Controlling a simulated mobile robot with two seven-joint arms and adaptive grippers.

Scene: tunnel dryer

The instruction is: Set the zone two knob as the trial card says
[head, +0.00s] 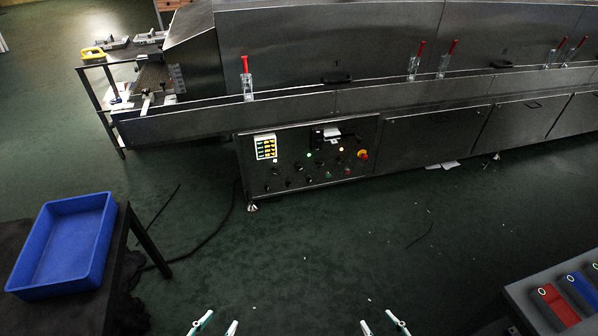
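The control panel (318,183) is set low in the front of the steel dryer. It carries several small dark knobs (288,183) in its lower part; I cannot tell which is the zone two knob or where any points. A pale plate with rows of yellow and dark marks (265,147) is at the panel's upper left. A small white piece (332,133) shows at the upper right; I cannot tell whether either is the trial card. My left gripper (216,323) and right gripper (379,322) are at the bottom edge, both open and empty, well short of the panel.
A blue bin (62,245) stands on a dark table at left. A grey bench with red (555,304) and blue boxes is at lower right. A red-and-yellow button (362,154) is on the panel. Open green floor lies before it, with a dark cable (213,232).

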